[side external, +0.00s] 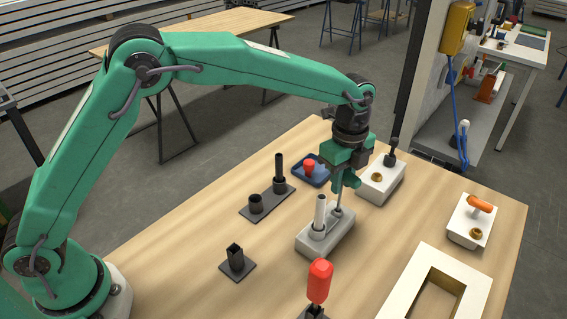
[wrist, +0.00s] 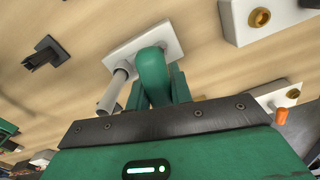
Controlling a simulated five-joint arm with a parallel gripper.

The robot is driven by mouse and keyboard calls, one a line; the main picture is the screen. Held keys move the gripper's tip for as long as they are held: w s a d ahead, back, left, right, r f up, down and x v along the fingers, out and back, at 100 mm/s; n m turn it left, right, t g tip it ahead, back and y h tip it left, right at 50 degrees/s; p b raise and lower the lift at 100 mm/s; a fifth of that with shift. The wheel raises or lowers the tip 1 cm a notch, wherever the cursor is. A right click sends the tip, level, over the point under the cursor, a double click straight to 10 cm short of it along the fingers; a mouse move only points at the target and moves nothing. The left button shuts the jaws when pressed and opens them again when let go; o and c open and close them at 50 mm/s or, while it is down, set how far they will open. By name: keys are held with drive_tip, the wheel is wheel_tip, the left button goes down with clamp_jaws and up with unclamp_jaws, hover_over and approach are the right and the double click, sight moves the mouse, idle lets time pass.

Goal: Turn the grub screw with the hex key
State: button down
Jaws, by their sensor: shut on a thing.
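My gripper (side external: 345,176) is shut on the green handle of the hex key. In the wrist view the rounded green handle (wrist: 152,72) sits between the jaws (wrist: 157,90). The hex key's thin grey shaft (side external: 338,199) points down, nearly upright. Its lower end meets the top of a light grey block (side external: 327,239), beside a tall pale post (side external: 320,213). The block also shows in the wrist view (wrist: 172,35), behind the handle. The grub screw is not clearly visible; I cannot tell whether the shaft's tip sits in it.
A dark two-socket holder (side external: 268,205) and a blue tray (side external: 318,177) with a red piece stand behind. A white frame (side external: 425,270), a red-handled tool (side external: 319,279) and a black square socket (side external: 236,264) are nearer.

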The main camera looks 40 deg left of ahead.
drive_tip(key=shift+r, duration=0.2)
drive_tip(key=shift+r, duration=1.85)
